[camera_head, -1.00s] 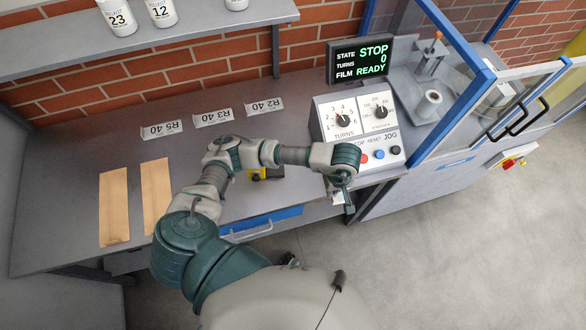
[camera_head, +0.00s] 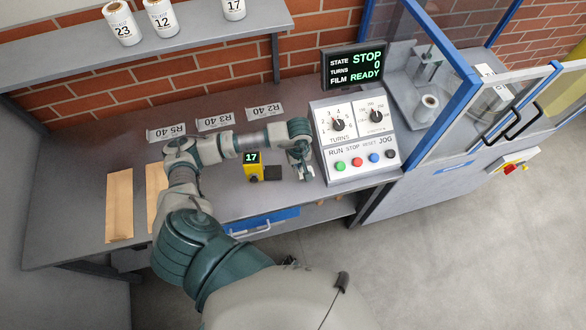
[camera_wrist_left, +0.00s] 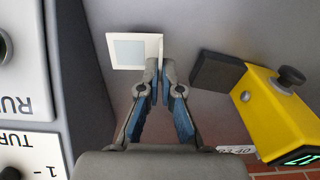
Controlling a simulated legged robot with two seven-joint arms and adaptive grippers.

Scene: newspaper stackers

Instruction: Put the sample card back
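The sample card (camera_wrist_left: 128,50) is a small white square with a pale grey-blue middle and a raised edge on its right side, seen in the left wrist view. My left gripper (camera_wrist_left: 158,72) has its fingertips close together at that raised edge and appears shut on it. In the head view the left gripper (camera_head: 303,172) points down over the table, just left of the control panel. The card is mostly hidden there, and I cannot tell whether it touches the tabletop. My right gripper is not in view.
A yellow gauge (camera_head: 254,168) reading 17, with a black block, stands left of the gripper; it also shows in the wrist view (camera_wrist_left: 272,112). The control panel (camera_head: 350,165) is close on the right. Brown sleeves (camera_head: 119,205) and printed labels (camera_head: 215,122) lie left.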

